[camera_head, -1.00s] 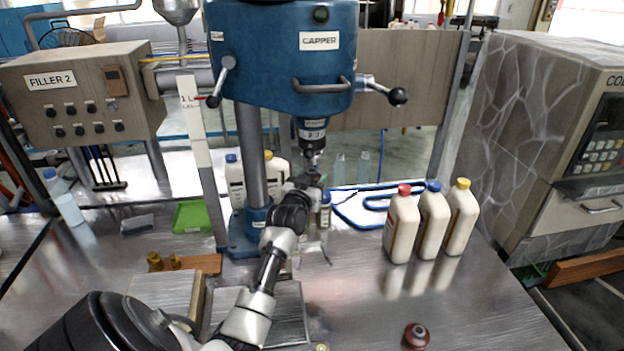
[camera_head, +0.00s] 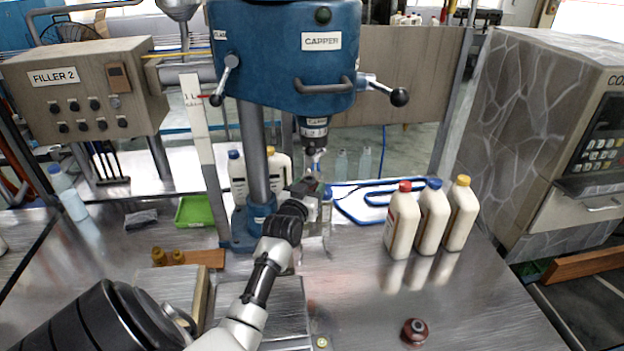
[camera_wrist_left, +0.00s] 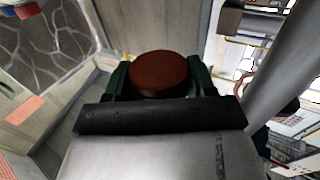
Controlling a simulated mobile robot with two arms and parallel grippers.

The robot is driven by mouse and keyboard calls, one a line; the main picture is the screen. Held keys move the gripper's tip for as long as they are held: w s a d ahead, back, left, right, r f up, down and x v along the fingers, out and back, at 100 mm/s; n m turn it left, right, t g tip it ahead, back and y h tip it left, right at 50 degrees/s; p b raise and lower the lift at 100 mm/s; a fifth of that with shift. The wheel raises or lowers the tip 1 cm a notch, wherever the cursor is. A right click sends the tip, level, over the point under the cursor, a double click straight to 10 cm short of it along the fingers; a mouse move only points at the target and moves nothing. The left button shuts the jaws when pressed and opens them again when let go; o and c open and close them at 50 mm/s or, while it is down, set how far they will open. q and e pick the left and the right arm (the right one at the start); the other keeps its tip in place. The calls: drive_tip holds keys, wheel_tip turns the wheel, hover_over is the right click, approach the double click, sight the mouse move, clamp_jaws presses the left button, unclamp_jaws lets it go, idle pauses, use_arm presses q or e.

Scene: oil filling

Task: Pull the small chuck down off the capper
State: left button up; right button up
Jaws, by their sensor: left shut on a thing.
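The blue capper (camera_head: 285,55) stands in the middle of the head view, with its dark spindle (camera_head: 313,130) pointing down. My left gripper (camera_head: 311,183) is just below the spindle tip. In the left wrist view, the gripper (camera_wrist_left: 160,80) has green fingers shut on either side of a round reddish-brown piece, the small chuck (camera_wrist_left: 160,72). In the head view the chuck is mostly hidden by the gripper. A small gap seems to show between spindle tip and gripper, though it is too small to be sure. My right gripper is not in view.
A dark red round part (camera_head: 415,332) lies on the steel table at the front. Three capped bottles (camera_head: 432,220) stand right of the capper. A green tray (camera_head: 195,211) and brass pieces (camera_head: 168,257) lie to the left. The table's front right is mostly clear.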

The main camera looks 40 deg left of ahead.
use_arm(q)
drive_tip(key=p+v, duration=0.4)
drive_tip(key=v, duration=0.5)
drive_tip(key=shift+s+p, duration=0.3)
drive_tip(key=shift+p, duration=0.1)
